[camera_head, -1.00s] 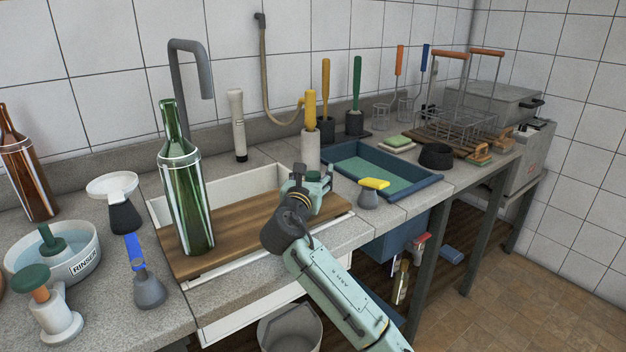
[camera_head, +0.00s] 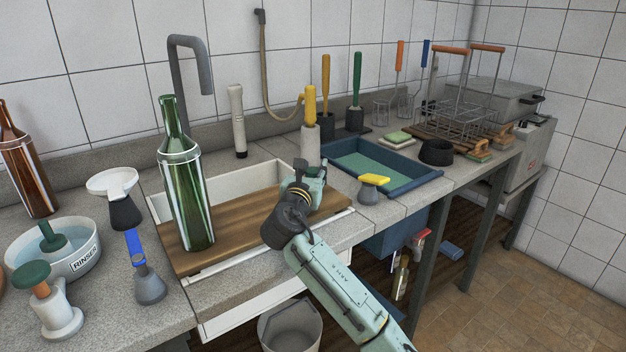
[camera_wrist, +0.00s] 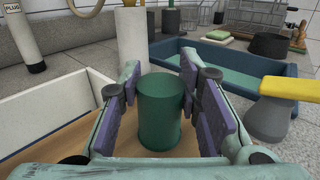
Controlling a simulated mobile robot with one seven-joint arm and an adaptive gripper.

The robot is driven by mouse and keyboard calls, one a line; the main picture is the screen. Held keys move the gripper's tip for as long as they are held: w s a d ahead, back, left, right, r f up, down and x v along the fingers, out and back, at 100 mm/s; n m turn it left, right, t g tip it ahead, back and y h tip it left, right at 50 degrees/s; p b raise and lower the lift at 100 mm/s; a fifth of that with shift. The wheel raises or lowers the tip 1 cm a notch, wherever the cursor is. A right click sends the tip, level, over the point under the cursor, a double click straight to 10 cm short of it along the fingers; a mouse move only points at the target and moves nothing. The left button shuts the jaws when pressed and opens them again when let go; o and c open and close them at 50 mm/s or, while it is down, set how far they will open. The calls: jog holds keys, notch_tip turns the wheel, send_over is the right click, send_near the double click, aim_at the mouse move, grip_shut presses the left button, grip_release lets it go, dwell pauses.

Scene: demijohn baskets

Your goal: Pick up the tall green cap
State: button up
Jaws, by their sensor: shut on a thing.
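The tall green cap (camera_wrist: 160,112) is a plain dark green cylinder, upright in the middle of the wrist view. In the head view my gripper (camera_head: 308,182) is low over the right end of the wooden board (camera_head: 235,222), and my own fingers mostly hide the cap. The wood shows around the cap's lower end; I cannot tell whether the cap touches it.
A tall green bottle (camera_head: 185,195) stands on the board's left part. A white cylinder with a yellow handle (camera_head: 310,140) stands behind my gripper. The white sink (camera_head: 240,180) lies behind the board.

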notch_tip(320, 180, up, 28)
jog(key=b, duration=0.3)
